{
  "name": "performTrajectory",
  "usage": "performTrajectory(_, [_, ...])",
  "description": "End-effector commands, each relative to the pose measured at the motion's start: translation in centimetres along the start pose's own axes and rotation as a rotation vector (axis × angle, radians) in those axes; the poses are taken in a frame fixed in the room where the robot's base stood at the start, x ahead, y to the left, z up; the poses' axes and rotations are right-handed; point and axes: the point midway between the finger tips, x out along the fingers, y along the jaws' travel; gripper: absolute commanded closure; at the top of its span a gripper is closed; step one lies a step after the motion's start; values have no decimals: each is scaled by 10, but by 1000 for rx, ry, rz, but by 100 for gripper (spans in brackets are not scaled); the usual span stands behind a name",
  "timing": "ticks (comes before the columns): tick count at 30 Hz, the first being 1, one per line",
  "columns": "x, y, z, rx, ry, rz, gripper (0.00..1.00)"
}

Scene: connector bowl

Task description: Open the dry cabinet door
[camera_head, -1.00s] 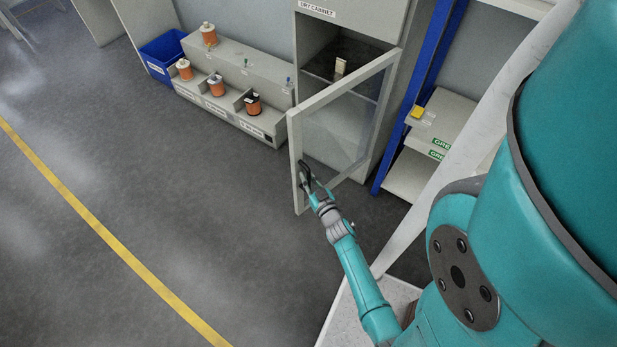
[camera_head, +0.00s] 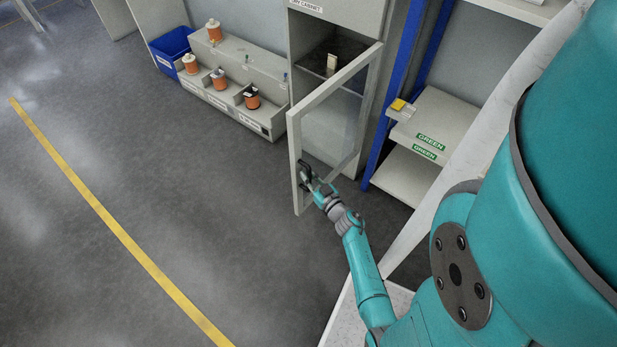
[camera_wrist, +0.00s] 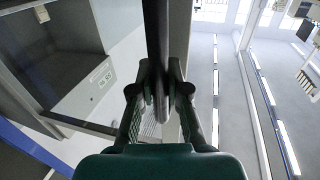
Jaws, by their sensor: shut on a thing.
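The dry cabinet (camera_head: 345,14) stands at the upper middle of the head view. Its framed glass door (camera_head: 294,137) is swung well open toward me, with its free edge at the left. Inside, a small pale item (camera_head: 331,63) sits on a dark shelf. My gripper (camera_head: 305,173) is at the lower free edge of the door, shut on the dark door handle. In the wrist view the dark upright handle (camera_wrist: 157,45) runs between the two fingers of my gripper (camera_wrist: 160,85). The exact contact is partly hidden by the fingers.
A grey stepped rack (camera_head: 240,73) with several orange spools and a blue bin (camera_head: 172,50) stand left of the cabinet. A shelf unit with GREEN labels (camera_head: 431,142) stands to the right beyond a blue post (camera_head: 399,95). The floor at left is clear, with a yellow line (camera_head: 110,222).

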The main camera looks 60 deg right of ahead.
Motion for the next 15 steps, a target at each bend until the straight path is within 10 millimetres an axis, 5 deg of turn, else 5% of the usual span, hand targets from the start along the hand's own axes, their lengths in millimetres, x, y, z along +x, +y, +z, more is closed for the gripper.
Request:
performTrajectory(10, [-2,-6,2,1,-1,-14,100])
performTrajectory(12, [-2,-6,2,1,-1,-14,70])
performTrajectory(15, [-1,-5,2,1,0,-12,59])
